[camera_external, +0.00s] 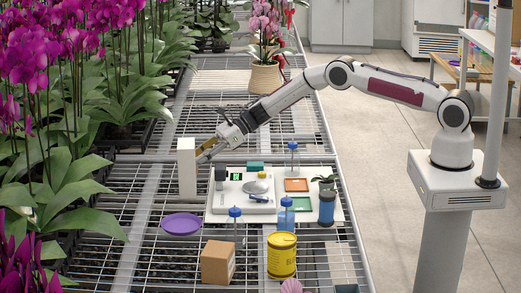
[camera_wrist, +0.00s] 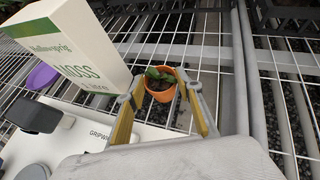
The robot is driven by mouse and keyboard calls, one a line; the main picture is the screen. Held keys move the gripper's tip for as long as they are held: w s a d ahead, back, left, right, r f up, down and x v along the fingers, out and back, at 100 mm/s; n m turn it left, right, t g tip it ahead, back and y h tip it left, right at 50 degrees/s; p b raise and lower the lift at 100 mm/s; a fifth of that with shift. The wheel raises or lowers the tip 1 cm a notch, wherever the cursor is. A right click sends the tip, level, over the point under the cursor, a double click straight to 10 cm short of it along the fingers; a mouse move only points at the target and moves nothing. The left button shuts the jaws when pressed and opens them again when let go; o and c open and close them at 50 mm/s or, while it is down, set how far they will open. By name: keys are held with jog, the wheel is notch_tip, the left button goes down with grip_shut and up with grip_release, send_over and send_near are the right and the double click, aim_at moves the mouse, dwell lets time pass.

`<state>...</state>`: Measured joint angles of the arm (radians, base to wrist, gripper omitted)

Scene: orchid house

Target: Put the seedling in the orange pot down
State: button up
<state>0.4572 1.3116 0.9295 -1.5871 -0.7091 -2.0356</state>
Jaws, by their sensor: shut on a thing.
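The orange pot (camera_wrist: 160,94) with a small green seedling (camera_wrist: 157,77) sits between the fingertips of my gripper (camera_wrist: 163,90) in the wrist view. The fingers are shut on the pot, and it looks upright. The wire bench shows beneath and around it; I cannot tell whether the pot touches the bench. In the external view my gripper (camera_external: 205,149) is just right of the tall white box (camera_external: 187,168), beyond the white board. The pot cannot be made out there.
The white moss box (camera_wrist: 75,45) stands close on the left of the pot. The white board (camera_external: 222,214) holds a scale (camera_external: 258,204), bottles and small trays. A purple plate (camera_external: 181,223), cardboard box (camera_external: 217,262) and yellow tin (camera_external: 281,256) stand nearer. Open wire bench lies beyond the gripper.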

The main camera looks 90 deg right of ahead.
jog(key=shift+f, duration=0.1)
dwell(0.3)
jog(key=o, duration=1.2)
jog(key=shift+o, duration=0.2)
jog(key=shift+s+d+r, duration=0.1)
jog(key=shift+s+r, duration=0.1)
jog(key=shift+r, duration=0.05)
jog(key=v, duration=1.1)
jog(key=shift+s, duration=0.2)
jog(key=shift+r, duration=0.15)
